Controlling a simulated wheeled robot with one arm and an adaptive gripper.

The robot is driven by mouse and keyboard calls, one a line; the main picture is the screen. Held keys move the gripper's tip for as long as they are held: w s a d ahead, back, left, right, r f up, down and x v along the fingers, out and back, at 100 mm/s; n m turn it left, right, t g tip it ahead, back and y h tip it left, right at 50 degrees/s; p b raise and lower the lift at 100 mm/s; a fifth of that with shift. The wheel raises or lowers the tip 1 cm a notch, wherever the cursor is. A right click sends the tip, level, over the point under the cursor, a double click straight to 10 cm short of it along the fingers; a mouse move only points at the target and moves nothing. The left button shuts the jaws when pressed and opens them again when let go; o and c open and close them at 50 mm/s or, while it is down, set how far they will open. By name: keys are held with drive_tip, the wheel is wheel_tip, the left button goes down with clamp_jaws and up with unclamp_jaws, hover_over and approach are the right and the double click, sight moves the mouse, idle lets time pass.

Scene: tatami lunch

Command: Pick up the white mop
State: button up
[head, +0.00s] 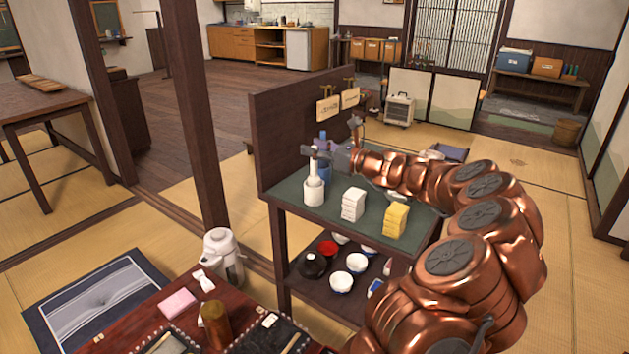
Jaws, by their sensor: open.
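A slim white upright thing (313,167), which I take to be the white mop, stands in a white cup-like holder (314,192) on the left part of the green-topped shelf unit (330,214). My gripper (315,151) is at the top end of the white thing, reaching in from the right. It is open. The fingers are small in the picture and partly overlap the mop's top, so I cannot tell whether they touch it or stand around it.
A dark wooden panel (290,118) rises behind. Bowls (356,262) sit on the lower shelf.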

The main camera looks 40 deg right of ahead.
drive_tip(key=shift+w+a, duration=0.15)
drive_tip(key=shift+w, duration=0.1)
clamp_jaws()
idle(0.4)
